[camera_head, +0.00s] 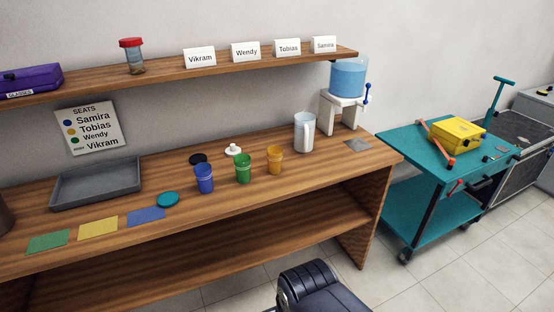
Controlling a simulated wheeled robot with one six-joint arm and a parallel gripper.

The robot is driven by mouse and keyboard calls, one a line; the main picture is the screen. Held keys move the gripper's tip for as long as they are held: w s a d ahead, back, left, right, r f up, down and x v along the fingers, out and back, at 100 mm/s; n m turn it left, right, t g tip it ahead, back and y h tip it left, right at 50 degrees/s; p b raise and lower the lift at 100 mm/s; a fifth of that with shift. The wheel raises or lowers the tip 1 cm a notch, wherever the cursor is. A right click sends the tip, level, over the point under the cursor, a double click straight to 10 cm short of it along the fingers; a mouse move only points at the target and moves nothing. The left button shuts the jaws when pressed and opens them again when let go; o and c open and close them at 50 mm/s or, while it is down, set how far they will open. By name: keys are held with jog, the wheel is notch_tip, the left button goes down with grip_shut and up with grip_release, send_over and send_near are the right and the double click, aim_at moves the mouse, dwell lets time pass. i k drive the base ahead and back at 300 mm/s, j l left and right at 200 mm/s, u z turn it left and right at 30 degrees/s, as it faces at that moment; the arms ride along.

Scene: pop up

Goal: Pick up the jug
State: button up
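A dark, ribbed part at the bottom edge looks like my own arm. No gripper fingers show, so I cannot see whether my gripper is open or shut.
A blue cup (204,178), green cup (243,168) and orange cup (274,160) stand left of the jug. The water dispenser (347,85) is behind right. A shelf (230,69) with name cards runs above. A teal cart (400,150) stands right. Floor before the counter is partly clear.

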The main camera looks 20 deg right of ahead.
aim_at(305, 122)
jog(key=i+l, duration=0.3)
jog(key=l, duration=0.15)
jog(key=i+l, duration=0.25)
jog(key=l, duration=0.2)
jog(key=i+l, duration=0.3)
jog(key=l, duration=0.2)
jog(key=i+l, duration=0.25)
jog(key=l, duration=0.2)
